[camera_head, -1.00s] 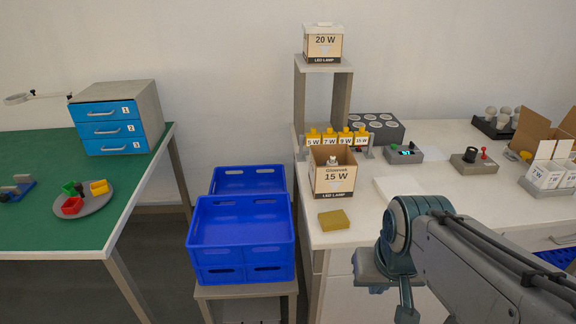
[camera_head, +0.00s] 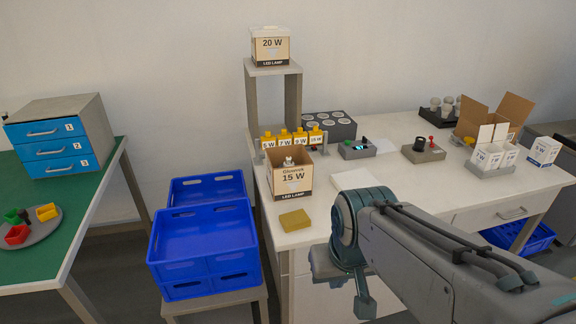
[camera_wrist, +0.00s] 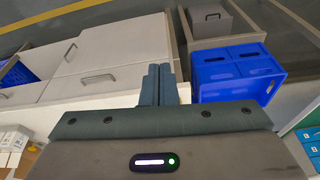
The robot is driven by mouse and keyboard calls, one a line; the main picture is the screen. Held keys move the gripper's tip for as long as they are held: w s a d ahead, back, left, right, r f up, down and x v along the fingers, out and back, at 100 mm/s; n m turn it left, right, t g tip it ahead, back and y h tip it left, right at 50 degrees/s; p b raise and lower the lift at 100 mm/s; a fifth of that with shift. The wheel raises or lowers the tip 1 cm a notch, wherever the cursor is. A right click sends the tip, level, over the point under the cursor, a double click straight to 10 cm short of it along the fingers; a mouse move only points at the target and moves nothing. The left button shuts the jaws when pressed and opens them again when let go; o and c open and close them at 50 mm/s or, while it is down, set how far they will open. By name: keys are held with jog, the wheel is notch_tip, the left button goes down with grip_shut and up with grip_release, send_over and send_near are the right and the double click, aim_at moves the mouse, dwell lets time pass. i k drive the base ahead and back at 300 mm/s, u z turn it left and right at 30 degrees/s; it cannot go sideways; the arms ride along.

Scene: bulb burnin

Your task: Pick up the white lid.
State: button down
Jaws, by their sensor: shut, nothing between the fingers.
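A flat white piece (camera_head: 352,180), which looks like the white lid, lies on the white workbench (camera_head: 385,205), just behind my arm in the head view. Its front edge is partly covered by my arm, and it does not show clearly in the wrist view. My gripper (camera_head: 365,302) hangs down in front of the bench's front edge, apart from the lid. In the wrist view my gripper's two fingers (camera_wrist: 158,86) are together with nothing between them, over the bench edge.
Behind stand a grey device with a lit display (camera_head: 357,149) and another with a red knob (camera_head: 424,150). Blue crates (camera_head: 205,245) stand left of the bench.

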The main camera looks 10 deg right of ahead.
aim_at(355, 179)
jog(key=k, duration=0.65)
jog(key=u, duration=0.25)
jog(key=i, duration=1.35)
jog(key=z, duration=1.05)
jog(key=i, duration=0.25)
jog(key=z, duration=0.15)
